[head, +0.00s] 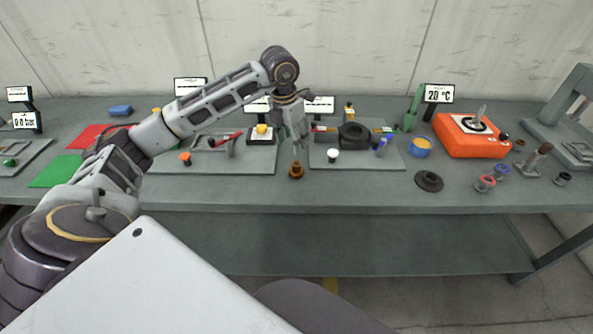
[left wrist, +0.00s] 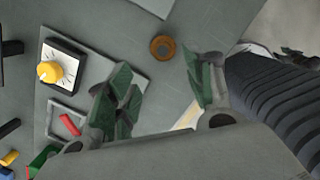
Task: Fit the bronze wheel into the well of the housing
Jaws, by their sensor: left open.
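In the left wrist view the fingers (left wrist: 161,70) are spread and empty, with the wheel just beyond the gap between the tips. My right gripper is not in view.
A white-topped knob (head: 333,155) stands on the right plate near its front edge. A flat black disc (head: 429,181) lies to the right. A yellow-knobbed box (head: 262,134) is left of the gripper. The table front around the wheel is clear.

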